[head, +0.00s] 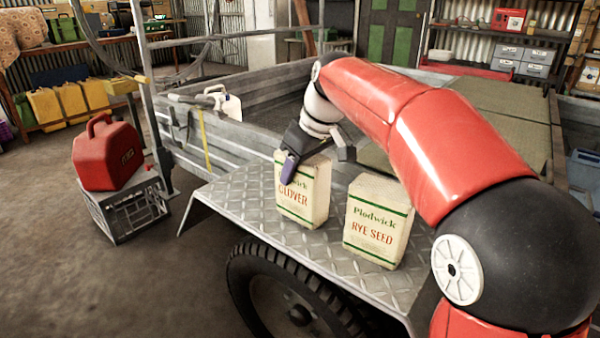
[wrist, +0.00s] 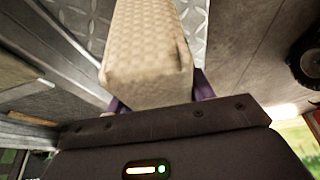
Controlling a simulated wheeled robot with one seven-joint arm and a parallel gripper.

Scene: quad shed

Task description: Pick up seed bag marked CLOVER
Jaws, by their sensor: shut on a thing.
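The seed bag marked CLOVER (head: 304,200) is a cream bag with green and red print, upright on the metal tread-plate fender (head: 245,215) of the trailer. My gripper (head: 289,168) is at the top of this bag, with a purple finger over its front face. In the wrist view the bag (wrist: 145,50) fills the space between the purple fingers (wrist: 158,92), and the gripper is shut on it. I cannot tell whether the bag is clear of the fender. A second bag marked RYE SEED (head: 376,222) stands to the right, apart from it.
The trailer bed (head: 275,85) with metal side walls lies behind the fender. A tyre (head: 280,290) is below it. A red fuel can (head: 107,153) sits on a grey crate (head: 127,208) at the left. The fender's left end is bare.

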